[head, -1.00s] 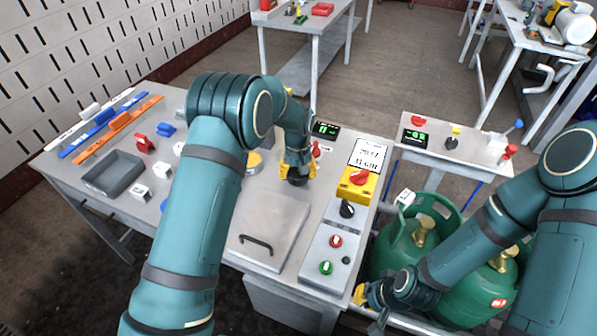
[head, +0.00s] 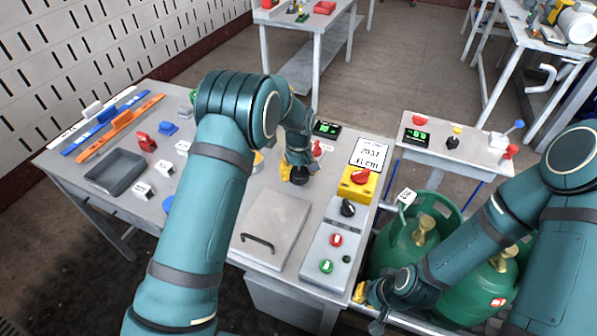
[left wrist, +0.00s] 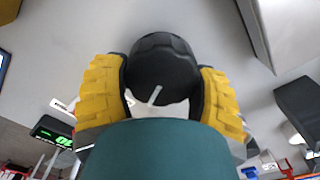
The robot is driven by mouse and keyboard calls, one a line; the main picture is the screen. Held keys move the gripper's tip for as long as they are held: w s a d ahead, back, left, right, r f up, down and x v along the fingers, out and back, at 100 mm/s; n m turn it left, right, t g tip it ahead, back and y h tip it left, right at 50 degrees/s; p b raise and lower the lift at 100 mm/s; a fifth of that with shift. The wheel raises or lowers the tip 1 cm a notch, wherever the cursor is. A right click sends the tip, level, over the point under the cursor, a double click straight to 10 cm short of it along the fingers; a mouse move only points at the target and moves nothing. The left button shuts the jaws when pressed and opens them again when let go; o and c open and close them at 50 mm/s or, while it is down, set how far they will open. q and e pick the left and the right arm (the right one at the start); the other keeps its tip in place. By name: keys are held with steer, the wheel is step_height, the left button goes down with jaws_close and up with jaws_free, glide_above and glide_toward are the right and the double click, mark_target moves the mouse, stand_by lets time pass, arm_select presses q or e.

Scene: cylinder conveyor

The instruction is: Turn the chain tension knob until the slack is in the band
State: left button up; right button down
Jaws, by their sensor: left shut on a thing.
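The black round tension knob (head: 299,176) stands on the grey table right of my left forearm. My left gripper (head: 295,174) is shut on it from above. In the left wrist view the black knob (left wrist: 163,70), with a white pointer mark, sits between the two yellow finger pads, one on each side. A small black display with green digits (head: 326,129) stands just behind it.
A yellow box with a red knob (head: 359,182) and a control panel with a black knob (head: 347,208) and red and green buttons stand to the right. A handled grey lid (head: 270,230) lies in front. Green gas cylinders (head: 420,240) stand beside the table.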

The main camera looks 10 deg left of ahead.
mark_target(298, 170)
arm_select(q)
steer(key=o, duration=1.2)
steer(key=shift+r, duration=0.15)
step_height(298, 170, up, 12)
steer(key=shift+f, duration=0.1)
